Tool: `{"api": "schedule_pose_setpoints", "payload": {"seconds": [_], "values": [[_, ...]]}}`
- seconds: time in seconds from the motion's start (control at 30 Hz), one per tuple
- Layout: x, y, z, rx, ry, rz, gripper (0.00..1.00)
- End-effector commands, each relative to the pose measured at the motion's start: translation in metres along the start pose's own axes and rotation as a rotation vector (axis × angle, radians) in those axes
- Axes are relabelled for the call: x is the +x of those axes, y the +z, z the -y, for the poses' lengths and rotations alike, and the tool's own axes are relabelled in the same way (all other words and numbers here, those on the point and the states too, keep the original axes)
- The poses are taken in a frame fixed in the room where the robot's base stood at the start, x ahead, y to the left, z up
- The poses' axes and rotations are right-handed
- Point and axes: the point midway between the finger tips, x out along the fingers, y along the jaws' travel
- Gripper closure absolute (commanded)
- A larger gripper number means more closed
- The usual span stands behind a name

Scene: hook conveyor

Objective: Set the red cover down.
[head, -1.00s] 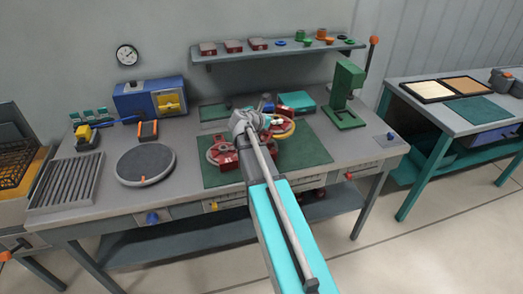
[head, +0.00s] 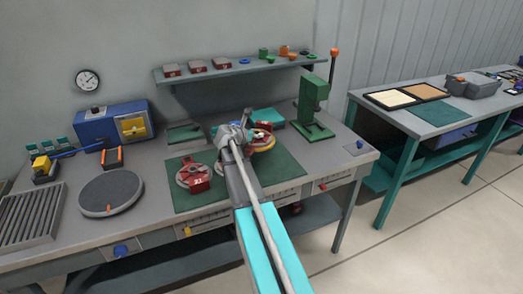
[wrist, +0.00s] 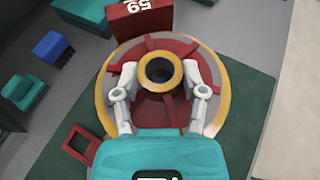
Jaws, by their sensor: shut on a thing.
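The red cover (wrist: 190,48) is a round disc with red spokes, a yellow rim and a hollow collar in the middle. A red block marked 59 (wrist: 143,20) shows at its far edge in the wrist view. My gripper (wrist: 160,80) is shut on the cover, its two pale fingers on either side of the collar. In the head view the cover (head: 264,141) is partly hidden behind my gripper (head: 232,133), over the back right of the green mat (head: 280,171). I cannot tell how far it is above the mat.
A second round part with a red block (head: 195,178) sits on the mat's left. A green press (head: 313,105) stands to the right, a grey turntable (head: 111,193) to the left. A small red frame (wrist: 73,151) and a blue piece (wrist: 52,47) lie beside the cover.

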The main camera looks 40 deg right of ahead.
Motion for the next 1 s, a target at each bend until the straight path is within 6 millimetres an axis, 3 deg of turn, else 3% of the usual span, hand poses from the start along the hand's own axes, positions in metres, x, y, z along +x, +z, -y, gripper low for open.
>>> {"api": "schedule_pose_setpoints", "payload": {"seconds": [0.03, 0.5, 1.0], "values": [[0.012, -0.002, -0.002, 0.000, -0.001, 0.002, 1.00], [0.054, -0.027, -0.004, -0.001, -0.001, 0.002, 1.00], [0.063, -0.029, -0.004, -0.001, -0.001, 0.002, 1.00]]}}
